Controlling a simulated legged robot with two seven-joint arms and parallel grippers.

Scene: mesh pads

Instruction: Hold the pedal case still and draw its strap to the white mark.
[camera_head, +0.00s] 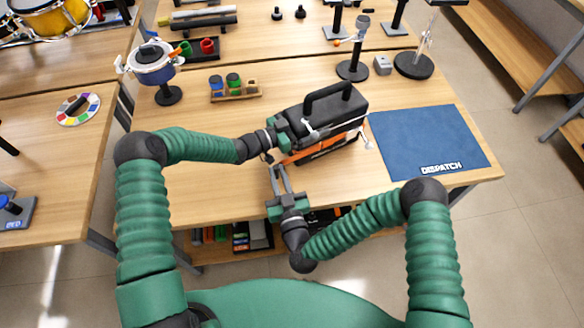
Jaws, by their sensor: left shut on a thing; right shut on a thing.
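The pedal case (338,117) is a black box with a raised black handle and an orange lower part. It stands near the front of the table. A thin pale band that looks like its strap (335,128) crosses the front face. My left gripper (301,130) is shut at the upper left end of the case, seemingly on the strap. My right gripper (279,169) comes up from the front edge and is shut at the lower left end, seemingly on the case. Both grips are small and partly hidden. I cannot make out the white mark for sure.
A blue mat (425,140) marked DISPATCH lies right of the case. A wooden rack with small jars (234,88) and a blue pot on a stand (154,70) are behind. Several stands (353,68) rise at the back. The table's front edge is close.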

